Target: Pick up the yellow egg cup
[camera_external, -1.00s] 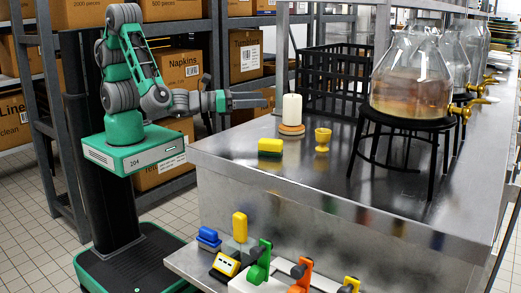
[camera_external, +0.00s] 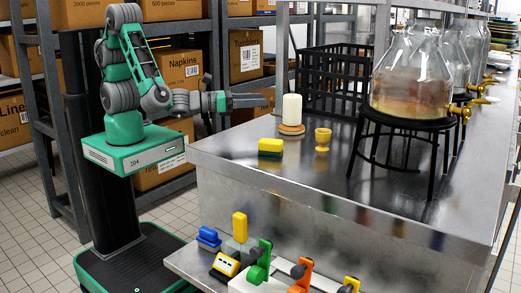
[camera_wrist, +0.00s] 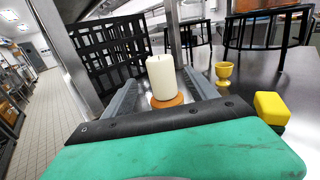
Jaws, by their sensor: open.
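The yellow egg cup (camera_external: 322,139) stands upright on the steel counter, just right of a white candle. It also shows in the wrist view (camera_wrist: 224,74), right of my gripper's fingers. My gripper (camera_external: 262,101) is open and empty, level, at the counter's left edge and left of the candle in the external view. In the wrist view my gripper (camera_wrist: 165,92) points toward the candle, with the fingers on either side of it in the picture. The egg cup is apart from my gripper.
The white candle (camera_external: 292,108) stands on an orange coaster (camera_external: 291,129). A yellow sponge block (camera_external: 270,146) lies nearer the counter's front. A black crate (camera_external: 330,80) is behind. A glass dispenser (camera_external: 412,80) on a black stand (camera_external: 432,172) is to the right.

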